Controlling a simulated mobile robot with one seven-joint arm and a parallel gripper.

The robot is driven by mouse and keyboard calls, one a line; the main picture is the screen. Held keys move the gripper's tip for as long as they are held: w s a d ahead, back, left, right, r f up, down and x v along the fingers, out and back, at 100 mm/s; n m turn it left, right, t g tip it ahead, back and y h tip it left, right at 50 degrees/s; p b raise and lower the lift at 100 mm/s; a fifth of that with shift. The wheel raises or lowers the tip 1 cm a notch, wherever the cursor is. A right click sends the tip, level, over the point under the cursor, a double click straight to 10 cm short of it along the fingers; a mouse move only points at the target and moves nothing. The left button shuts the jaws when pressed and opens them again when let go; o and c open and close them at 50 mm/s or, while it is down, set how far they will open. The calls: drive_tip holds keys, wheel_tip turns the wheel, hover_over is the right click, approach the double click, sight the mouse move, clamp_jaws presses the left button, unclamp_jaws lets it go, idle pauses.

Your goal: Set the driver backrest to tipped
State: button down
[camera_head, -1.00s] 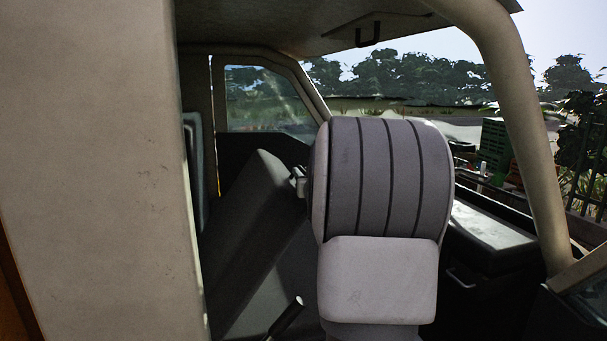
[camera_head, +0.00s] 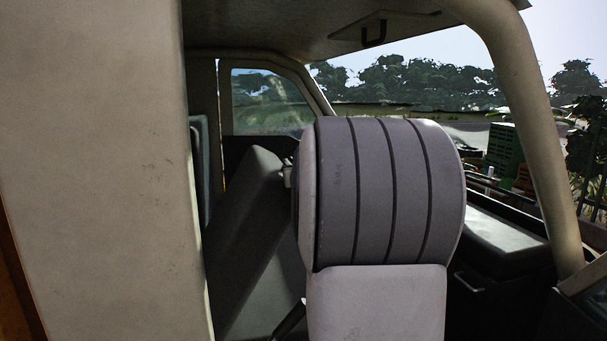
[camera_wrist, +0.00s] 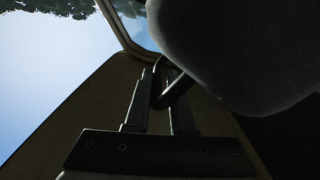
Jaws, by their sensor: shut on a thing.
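The dark grey driver backrest (camera_head: 245,235) leans at a slant inside the cab in the head view, its top toward the right. Its padded dark underside or edge (camera_wrist: 235,50) fills the upper right of the wrist view. A thin dark bent bar (camera_wrist: 175,88) comes out by the padding. My gripper (camera_wrist: 162,85) is shut on this bar, one finger on each side. In the head view my large grey arm link hides the fingers and the right part of the seat.
A beige door pillar (camera_head: 95,170) stands close on the left, and a slanted windshield pillar (camera_head: 530,120) on the right. The roof (camera_head: 300,25) is overhead. A dark dashboard (camera_head: 500,240) lies right of my arm. A short dark lever (camera_head: 288,320) is low by the seat.

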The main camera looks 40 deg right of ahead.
drive_tip(key=shift+a+r, duration=0.1)
drive_tip(key=shift+r, duration=0.35)
drive_tip(key=c, duration=0.9)
unclamp_jaws()
drive_tip(key=shift+w, duration=0.1)
drive_tip(key=shift+f, duration=0.35)
drive_tip(key=shift+a, duration=0.1)
